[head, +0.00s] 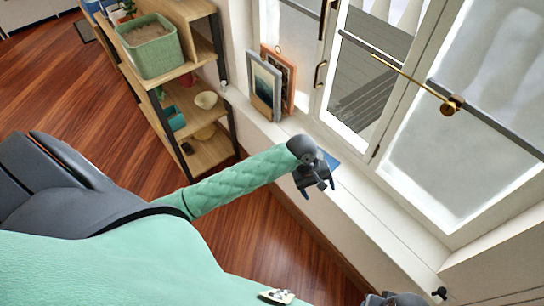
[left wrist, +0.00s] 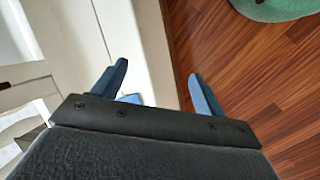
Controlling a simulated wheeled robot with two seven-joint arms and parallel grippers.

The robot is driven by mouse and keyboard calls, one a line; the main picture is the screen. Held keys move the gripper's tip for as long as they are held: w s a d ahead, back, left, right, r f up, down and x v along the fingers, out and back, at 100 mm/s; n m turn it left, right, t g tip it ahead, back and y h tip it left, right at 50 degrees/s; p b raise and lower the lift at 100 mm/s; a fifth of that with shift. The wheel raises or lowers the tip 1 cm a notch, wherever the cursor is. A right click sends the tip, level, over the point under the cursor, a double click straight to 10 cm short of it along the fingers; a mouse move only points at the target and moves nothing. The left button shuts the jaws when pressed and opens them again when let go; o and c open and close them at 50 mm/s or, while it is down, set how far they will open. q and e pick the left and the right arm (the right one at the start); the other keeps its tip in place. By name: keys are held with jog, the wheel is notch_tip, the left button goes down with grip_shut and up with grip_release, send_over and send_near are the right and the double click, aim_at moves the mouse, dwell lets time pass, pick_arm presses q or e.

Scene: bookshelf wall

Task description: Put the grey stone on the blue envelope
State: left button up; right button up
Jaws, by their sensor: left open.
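My left gripper (head: 319,190) is open and empty above the white windowsill, and its two fingers show apart in the left wrist view (left wrist: 158,70). The blue envelope (head: 332,159) lies on the sill, partly hidden behind the left gripper. A small blue patch, likely the envelope (left wrist: 131,98), shows beside the left finger in the left wrist view. I cannot make out the grey stone in either view. Dark parts at the lower right edge of the head view seem to be my right arm (head: 395,299); its jaws are not clear.
The windowsill (head: 365,215) runs along the windows. Framed pictures (head: 266,82) stand on it. A wooden shelf (head: 205,150) holds a green bin (head: 150,50) and bowls. A brass window handle (head: 450,105) sticks out. The wooden floor beside the sill is clear.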

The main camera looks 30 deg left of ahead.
pick_arm(q)
jog(key=s+a+m+y, duration=0.1)
jog(key=s+m, duration=0.4)
jog(key=s, duration=0.7)
jog(key=s+a+f+m+y, duration=0.1)
jog(key=s+m, duration=0.4)
jog(key=s, duration=0.7)
jog(key=shift+a+f+y, duration=0.25)
jog(key=shift+a+y, duration=0.2)
jog(key=shift+y, duration=0.15)
pick_arm(e)
jog(key=shift+w+r, duration=0.2)
pick_arm(q)
jog(key=shift+t, duration=0.3)
pick_arm(e)
jog(key=shift+s+a, duration=0.1)
jog(key=shift+s, duration=0.2)
jog(key=shift+s+f, duration=0.2)
jog(key=shift+s, duration=0.05)
jog(key=shift+w, duration=0.15)
